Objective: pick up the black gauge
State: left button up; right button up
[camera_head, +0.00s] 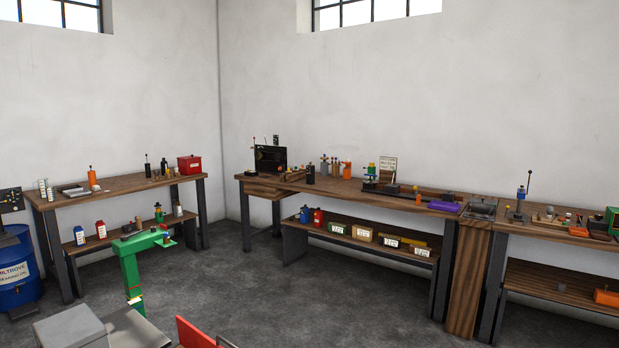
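I cannot make out for certain which thing is the black gauge. Several small dark things are in the head view, all far off. A black upright panel (270,159) stands at the left end of the long middle bench (335,186). A black cylinder (310,174) stands just right of it. Two slim dark upright things, one (148,167) and another (164,167), stand on the left bench (128,183). Neither of my grippers shows in the view.
A green stand (132,270) rises from the floor in front of the left bench. Grey blocks (70,328) and a red part (196,334) are at the bottom edge. A blue drum (17,275) stands at far left. Grey floor (330,305) before the middle bench is clear.

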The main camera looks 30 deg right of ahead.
aim_at(310, 169)
jog(key=l+z, duration=0.2)
jog(key=z, duration=2.45)
jog(key=i+u, duration=0.25)
jog(key=i, duration=0.3)
jog(key=i+l+u, duration=0.2)
jog(key=i, duration=0.35)
jog(key=i+l+u, duration=0.25)
jog(key=i, duration=0.25)
jog(key=i+j+u, duration=0.25)
jog(key=i+u, duration=1.15)
jog(key=i+l+u, duration=0.3)
jog(key=u, duration=0.15)
jog(key=i+j+u, duration=0.3)
jog(key=i, duration=0.65)
jog(key=i+l+u, duration=0.1)
jog(key=i+u, duration=0.2)
jog(key=i, duration=0.65)
jog(key=i+z, duration=0.25)
jog(key=i, duration=1.7)
jog(key=i+l+u, duration=0.1)
jog(key=i+u, duration=0.15)
jog(key=i, duration=1.65)
